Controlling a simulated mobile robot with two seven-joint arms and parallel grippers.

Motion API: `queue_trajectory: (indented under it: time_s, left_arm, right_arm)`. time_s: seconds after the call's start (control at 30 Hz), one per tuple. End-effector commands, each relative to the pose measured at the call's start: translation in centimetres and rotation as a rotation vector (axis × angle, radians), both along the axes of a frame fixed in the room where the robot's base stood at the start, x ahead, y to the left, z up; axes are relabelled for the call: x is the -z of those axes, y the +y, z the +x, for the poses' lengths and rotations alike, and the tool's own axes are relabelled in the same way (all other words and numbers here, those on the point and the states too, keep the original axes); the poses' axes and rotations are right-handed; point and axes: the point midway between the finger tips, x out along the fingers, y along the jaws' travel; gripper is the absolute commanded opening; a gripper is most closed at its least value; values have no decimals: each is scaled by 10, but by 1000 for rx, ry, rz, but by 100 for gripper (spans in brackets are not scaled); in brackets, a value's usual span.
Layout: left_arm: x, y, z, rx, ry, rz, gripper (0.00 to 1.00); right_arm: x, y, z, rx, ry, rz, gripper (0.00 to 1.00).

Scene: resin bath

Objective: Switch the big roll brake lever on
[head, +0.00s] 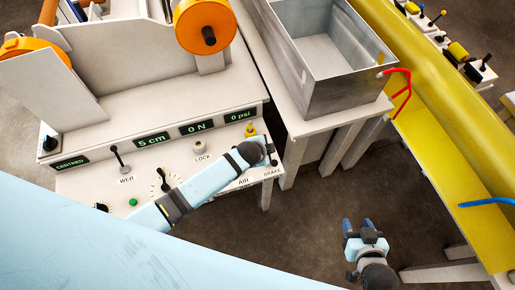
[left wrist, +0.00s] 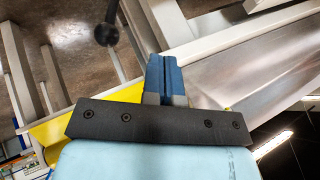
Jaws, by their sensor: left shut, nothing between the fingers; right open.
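The brake lever (head: 273,160) stands at the right end of the white control panel, above the BRAKE label. My left arm reaches across the panel and hides part of the lever, so its setting is unclear. In the left wrist view a dark ball-ended lever (left wrist: 105,34) shows left of my left gripper (left wrist: 163,78), apart from it. The left gripper's blue fingers are shut and empty; in the head view they are largely hidden behind the wrist. My right gripper (head: 364,230) is open and empty, over the floor right of the panel.
Orange rolls (head: 205,25) stand behind. A metal bath (head: 340,88) and a yellow beam (head: 440,125) are at right.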

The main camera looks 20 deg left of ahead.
Motion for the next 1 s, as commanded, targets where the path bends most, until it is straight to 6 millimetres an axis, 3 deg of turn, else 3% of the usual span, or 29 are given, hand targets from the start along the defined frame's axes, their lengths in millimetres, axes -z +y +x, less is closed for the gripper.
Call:
queue_trajectory:
  time_s: [0.2, 0.4, 1.0]
  left_arm:
    - [-28, 6, -32, 2, 1, -1, 0]
    - [-51, 11, -53, 2, 2, 0, 0]
    - [-61, 12, -59, 1, 1, 1, 0]
  right_arm:
    - [11, 1, -2, 1, 10, 1, 49]
    - [12, 0, -2, 0, 9, 0, 49]
    - [9, 1, 1, -1, 3, 2, 49]
